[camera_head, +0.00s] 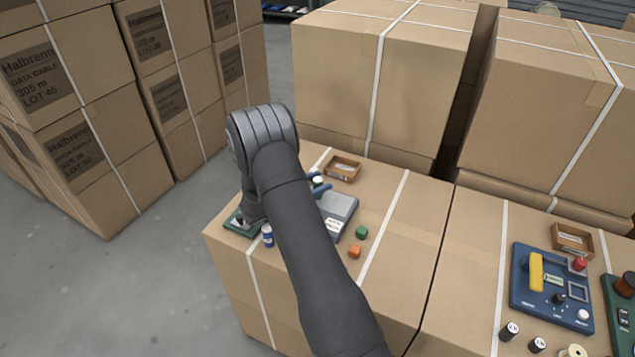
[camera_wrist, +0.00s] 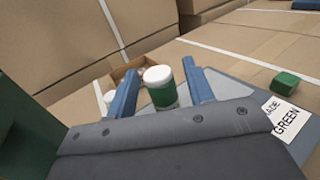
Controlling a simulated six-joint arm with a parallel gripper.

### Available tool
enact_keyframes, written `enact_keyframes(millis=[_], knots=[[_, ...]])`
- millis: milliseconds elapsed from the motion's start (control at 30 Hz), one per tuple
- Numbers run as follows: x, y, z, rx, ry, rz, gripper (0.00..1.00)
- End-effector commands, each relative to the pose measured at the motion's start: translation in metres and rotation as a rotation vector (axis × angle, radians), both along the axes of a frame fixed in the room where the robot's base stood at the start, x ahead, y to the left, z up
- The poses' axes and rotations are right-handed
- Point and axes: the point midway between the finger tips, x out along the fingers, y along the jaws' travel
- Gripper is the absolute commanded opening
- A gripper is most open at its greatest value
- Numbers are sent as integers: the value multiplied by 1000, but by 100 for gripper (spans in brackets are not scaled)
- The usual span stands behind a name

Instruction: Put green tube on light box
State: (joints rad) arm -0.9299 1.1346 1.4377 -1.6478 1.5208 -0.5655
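The green tube (camera_wrist: 162,92) with a white cap stands between the two blue fingers of my gripper (camera_wrist: 160,68) in the wrist view. A gap shows on each side of the tube, so my gripper is open around it. In the head view, my gripper (camera_head: 318,186) is over the upper left end of a flat grey box (camera_head: 340,207), which looks like the light box. Its label reads JADE GREEN in the wrist view (camera_wrist: 285,117). The tube's foot is hidden by my gripper, so I cannot tell if it rests on the grey box.
A small wooden tray (camera_head: 342,168) stands behind. A green cube (camera_head: 361,232) and an orange cube (camera_head: 354,252) lie right of the grey box. A blue tube (camera_head: 267,236) stands left of my arm. A blue control panel (camera_head: 527,298) is far right. Large cartons (camera_head: 385,70) rise behind.

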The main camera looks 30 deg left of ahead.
Motion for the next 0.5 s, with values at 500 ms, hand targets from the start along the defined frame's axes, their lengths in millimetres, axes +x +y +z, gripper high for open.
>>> enact_keyframes(millis=[500], knots=[[-23, 15, 3, 0, 0, 4, 48]])
